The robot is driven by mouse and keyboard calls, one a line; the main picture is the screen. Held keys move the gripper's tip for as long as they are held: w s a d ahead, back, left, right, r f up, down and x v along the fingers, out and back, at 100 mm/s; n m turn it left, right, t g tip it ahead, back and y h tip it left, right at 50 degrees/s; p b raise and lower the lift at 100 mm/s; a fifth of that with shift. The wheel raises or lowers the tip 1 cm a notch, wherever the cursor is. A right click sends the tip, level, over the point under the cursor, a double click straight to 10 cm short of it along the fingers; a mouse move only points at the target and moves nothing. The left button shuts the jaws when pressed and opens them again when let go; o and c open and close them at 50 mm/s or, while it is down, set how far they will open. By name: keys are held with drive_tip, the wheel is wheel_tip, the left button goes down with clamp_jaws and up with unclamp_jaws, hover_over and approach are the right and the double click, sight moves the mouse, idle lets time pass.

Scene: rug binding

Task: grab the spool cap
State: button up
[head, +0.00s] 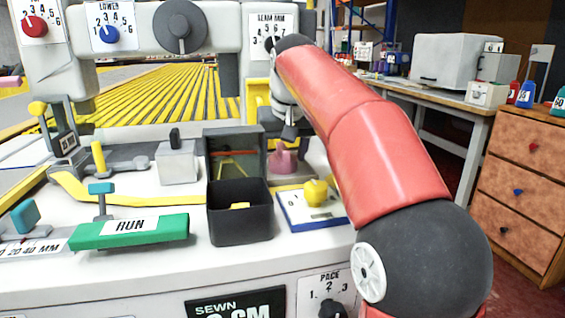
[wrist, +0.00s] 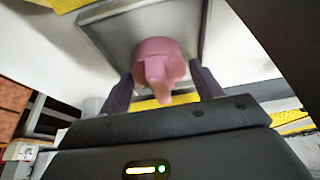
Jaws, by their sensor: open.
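A pink cap with a raised grip, which I take to be the spool cap (head: 282,160), sits beside an open grey box on the machine's white top. In the wrist view the pink cap (wrist: 157,62) shows large against a grey, square-edged surface. My gripper (head: 289,133) is over the cap in the head view. In the wrist view my gripper (wrist: 161,88) is open, with one dark finger on each side of the cap. I cannot tell whether either finger touches it. My arm hides part of the area to the right.
The grey box (head: 234,139) stands left of the cap. In front are a black bin (head: 240,225) and a blue-edged white plate (head: 310,223) with a yellow knob (head: 316,192). The machine's head (head: 205,30) overhangs behind. A green RUN bar (head: 130,231) lies at left.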

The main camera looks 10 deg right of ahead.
drive_tip(key=c, duration=0.7)
